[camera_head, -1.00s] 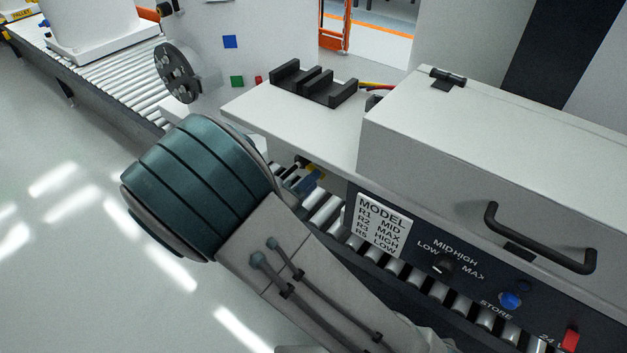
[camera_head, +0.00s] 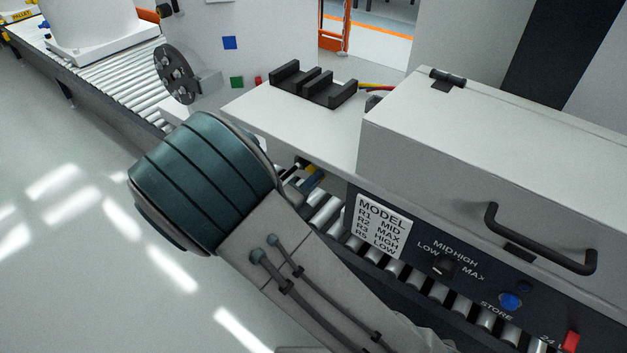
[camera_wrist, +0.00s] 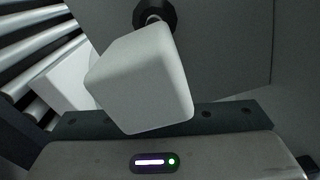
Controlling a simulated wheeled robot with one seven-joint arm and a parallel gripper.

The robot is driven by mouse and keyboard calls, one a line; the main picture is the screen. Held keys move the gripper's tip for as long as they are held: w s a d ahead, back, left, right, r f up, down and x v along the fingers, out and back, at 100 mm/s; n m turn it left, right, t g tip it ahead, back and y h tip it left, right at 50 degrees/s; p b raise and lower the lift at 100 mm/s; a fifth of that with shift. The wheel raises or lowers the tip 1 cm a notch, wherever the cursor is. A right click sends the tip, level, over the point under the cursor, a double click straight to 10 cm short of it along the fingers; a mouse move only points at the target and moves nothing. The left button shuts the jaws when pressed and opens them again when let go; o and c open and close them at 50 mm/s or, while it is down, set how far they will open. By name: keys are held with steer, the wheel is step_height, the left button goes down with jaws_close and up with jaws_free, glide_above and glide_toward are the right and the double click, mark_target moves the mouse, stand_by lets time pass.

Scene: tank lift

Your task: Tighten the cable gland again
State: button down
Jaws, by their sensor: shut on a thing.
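My gripper (camera_wrist: 148,28) shows in the wrist view as a pale block-like finger reaching up from the grey hand body with its small lit panel. Its far end meets a dark round fitting (camera_wrist: 168,10), which looks like the cable gland, at the top edge. The gripper is shut on it; the contact is mostly hidden behind the pale block, and I cannot tell how far the gland is screwed in. In the head view my own arm hides the gripper and the gland.
A roller conveyor (camera_head: 108,75) runs past on the left. A white shelf (camera_head: 290,122) carries a black slotted block (camera_head: 313,84). A grey cabinet (camera_head: 480,135) with a black handle stands at right above a dark control panel (camera_head: 440,262). Open floor lies at left.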

mark_target(303, 174)
steer(key=w+a+f+m+b, duration=0.1)
steer(key=m, duration=0.3)
steer(key=w+a+f+m+b, duration=0.1)
steer(key=m+b, duration=0.1)
steer(key=m, duration=0.3)
steer(key=w+a+f+m+b, duration=0.1)
steer(key=a+f+m, duration=0.1)
steer(key=m, duration=0.3)
steer(key=shift+w+a+m+b, duration=0.15)
steer(key=shift+a+m+b, duration=0.05)
steer(key=shift+m+b, duration=0.3)
steer(key=shift+w+a+m+b, duration=0.15)
steer(key=shift+m+b, duration=0.25)
steer(key=shift+m, duration=0.2)
steer(key=shift+w+a+r+m+b, duration=0.2)
steer(key=shift+a+m+b, duration=0.25)
steer(key=shift+m, duration=0.45)
steer(key=shift+d, duration=0.1)
steer(key=c, duration=1.5)
jaws_free()
